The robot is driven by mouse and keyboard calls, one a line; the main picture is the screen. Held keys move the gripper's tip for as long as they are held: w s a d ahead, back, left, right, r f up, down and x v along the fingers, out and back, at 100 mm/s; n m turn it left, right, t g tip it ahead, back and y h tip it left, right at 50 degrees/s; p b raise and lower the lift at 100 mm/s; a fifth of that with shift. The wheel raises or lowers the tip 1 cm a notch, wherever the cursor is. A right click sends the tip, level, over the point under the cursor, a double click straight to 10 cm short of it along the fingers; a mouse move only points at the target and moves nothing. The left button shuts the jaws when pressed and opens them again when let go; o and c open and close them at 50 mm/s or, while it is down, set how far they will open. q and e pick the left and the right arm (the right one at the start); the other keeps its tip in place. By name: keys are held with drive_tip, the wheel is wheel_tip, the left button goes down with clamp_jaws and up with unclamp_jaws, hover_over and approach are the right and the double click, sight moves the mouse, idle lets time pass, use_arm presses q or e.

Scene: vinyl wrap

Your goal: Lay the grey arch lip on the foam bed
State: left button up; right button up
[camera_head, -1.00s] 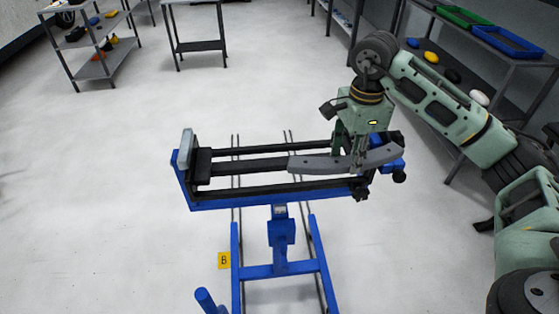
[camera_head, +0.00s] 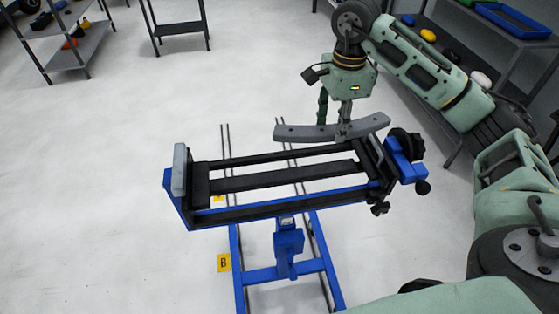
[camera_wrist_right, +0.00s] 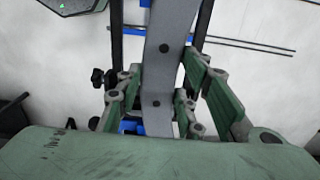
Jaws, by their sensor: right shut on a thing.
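The grey arch lip (camera_head: 300,132), a slightly curved grey strip with dark holes, hangs above the far right side of a blue stand. My right gripper (camera_head: 343,128) is shut on it right of its middle. In the right wrist view the lip (camera_wrist_right: 163,60) runs up between the fingers (camera_wrist_right: 160,105). The blue stand (camera_head: 240,214) carries long black bars and a wide black strip (camera_head: 285,177), which looks like the foam bed; I cannot tell its material. No grey part lies on the strip. My left gripper is not in view.
A grey upright plate (camera_head: 180,170) stands at the stand's left end. A black knob (camera_head: 407,143) and blue block are at its right end. Shelves with a blue tray (camera_head: 515,22) stand at the right, a grey rack (camera_head: 78,55) at the back left. Floor left is clear.

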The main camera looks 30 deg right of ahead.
drive_tip(key=shift+w+a+f, duration=0.1)
drive_tip(key=shift+w+a, duration=0.05)
drive_tip(key=shift+a, duration=0.05)
drive_tip(key=a+f+p, duration=0.1)
drive_tip(key=a+f, duration=0.1)
drive_tip(key=a, duration=0.1)
drive_tip(key=a+f+p, duration=0.2)
drive_tip(key=a, duration=0.2)
drive_tip(key=a+f+p, duration=0.1)
drive_tip(key=a+f, duration=0.1)
drive_tip(key=a, duration=0.2)
wheel_tip(320, 180, down, 5)
drive_tip(key=shift+a+r+p, duration=0.1)
drive_tip(key=shift+r+p, duration=0.1)
drive_tip(key=shift+p, duration=0.75)
drive_tip(key=shift+f, duration=0.1)
drive_tip(key=o, duration=1.3)
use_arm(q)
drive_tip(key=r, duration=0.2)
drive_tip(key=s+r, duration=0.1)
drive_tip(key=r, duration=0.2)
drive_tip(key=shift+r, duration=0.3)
